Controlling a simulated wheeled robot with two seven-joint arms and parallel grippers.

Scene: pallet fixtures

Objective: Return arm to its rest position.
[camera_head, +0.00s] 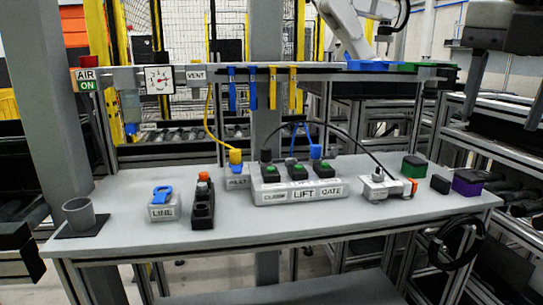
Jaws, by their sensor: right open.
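My right gripper (501,122) hangs at the upper right, its two dark fingers wide apart. Nothing is between them. It is raised in front of the right end of the grey table (130,240) and the racks behind, and appears clear of the things on the table. My left gripper cannot be made out.
The table carries a grey cup (79,215), a LINE block (163,205), a black switch unit (203,203), a CLAMP/LIFT/GATE box (297,185), a white connector box (384,188) and a purple block (467,182). A black cable coil (457,243) hangs at the right edge.

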